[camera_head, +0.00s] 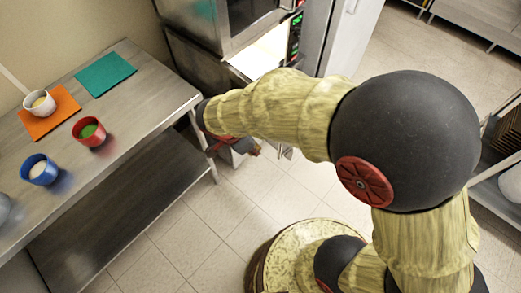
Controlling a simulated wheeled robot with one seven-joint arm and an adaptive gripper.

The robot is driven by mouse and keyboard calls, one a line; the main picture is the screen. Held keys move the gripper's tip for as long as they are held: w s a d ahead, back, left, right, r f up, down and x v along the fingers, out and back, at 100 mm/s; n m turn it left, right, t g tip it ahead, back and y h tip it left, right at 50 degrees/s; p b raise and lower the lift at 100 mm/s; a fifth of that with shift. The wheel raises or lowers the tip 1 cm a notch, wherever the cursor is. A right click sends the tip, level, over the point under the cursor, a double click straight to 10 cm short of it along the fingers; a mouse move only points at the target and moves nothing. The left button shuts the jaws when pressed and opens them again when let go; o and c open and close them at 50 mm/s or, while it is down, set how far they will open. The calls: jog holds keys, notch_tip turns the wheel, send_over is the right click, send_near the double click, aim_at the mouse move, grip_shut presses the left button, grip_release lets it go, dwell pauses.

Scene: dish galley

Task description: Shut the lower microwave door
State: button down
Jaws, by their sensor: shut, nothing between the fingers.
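A steel microwave stack (195,38) stands at the top middle, beyond my arm. A dark window (245,14) and a control panel with green digits (296,32) show on it. Below the window is a bright, pale surface (262,54); I cannot tell whether it belongs to the lower door or a lit interior. The lower part of the stack is largely hidden behind my forearm. My gripper (246,150) is shut and empty, low in front of the stack and right of the table's corner. I cannot tell whether it touches the door.
A steel table (130,68) at left carries a teal mat (105,74), an orange mat (62,122) with a white cup (40,104), a red cup (88,131) and a blue cup (40,171). Shelving stands at right (484,190). Tiled floor (205,222) between is clear.

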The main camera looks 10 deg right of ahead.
jog(key=w+d+f+b, duration=0.2)
jog(key=d+f+b, duration=0.1)
jog(key=d+f, duration=0.3)
jog(key=shift+x, duration=1)
jog(key=shift+w, duration=0.15)
